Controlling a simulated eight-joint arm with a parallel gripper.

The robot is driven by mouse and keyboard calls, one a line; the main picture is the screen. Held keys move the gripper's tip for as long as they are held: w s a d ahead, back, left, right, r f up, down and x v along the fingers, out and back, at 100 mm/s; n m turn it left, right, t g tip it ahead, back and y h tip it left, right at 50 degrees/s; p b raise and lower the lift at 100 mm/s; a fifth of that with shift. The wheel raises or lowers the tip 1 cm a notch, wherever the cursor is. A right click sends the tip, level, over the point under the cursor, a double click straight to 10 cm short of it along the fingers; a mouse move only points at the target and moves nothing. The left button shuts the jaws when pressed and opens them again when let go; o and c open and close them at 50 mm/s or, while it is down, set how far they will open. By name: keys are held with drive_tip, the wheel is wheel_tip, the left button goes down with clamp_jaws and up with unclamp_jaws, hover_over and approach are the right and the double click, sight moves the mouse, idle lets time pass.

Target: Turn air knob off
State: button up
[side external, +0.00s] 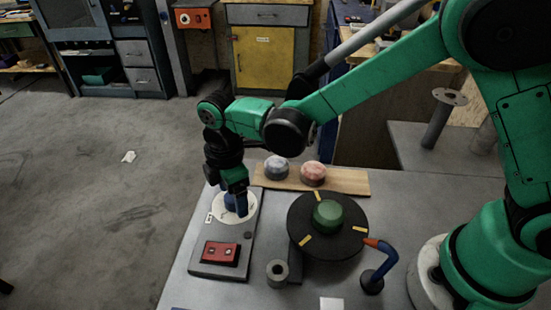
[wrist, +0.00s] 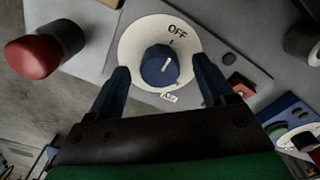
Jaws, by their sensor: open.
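The blue air knob (wrist: 160,65) sits in the middle of a round white dial (wrist: 133,46) in the wrist view. "OFF" is printed at the dial's upper right, with a small dark tick below it. A short white line shows on the knob's face; I cannot tell exactly which end points. A small "Air" label (wrist: 168,97) lies by the dial's lower edge. My gripper (wrist: 160,67) is open, one finger on each side of the knob, with gaps visible. In the side view my gripper (side external: 238,188) is above the dial (side external: 245,207) and partly hides the knob (side external: 229,203).
A red switch box (side external: 220,253) is on the same grey panel. A black disc with a green knob (side external: 327,215) stands to its right, beside an orange-and-blue bent handle (side external: 384,262).

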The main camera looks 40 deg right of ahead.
drive_tip(key=shift+r, duration=0.1)
drive_tip(key=shift+r, duration=2.7)
drive_tip(key=shift+d+r, duration=0.1)
drive_tip(key=s+d+r+m+t, duration=0.3)
drive_tip(key=d+m, duration=0.5)
drive_tip(key=s+d+r+m+t, duration=0.3)
drive_tip(key=s+d+m+t, duration=0.1)
drive_tip(key=d+m, duration=0.5)
drive_tip(key=shift+s, duration=0.25)
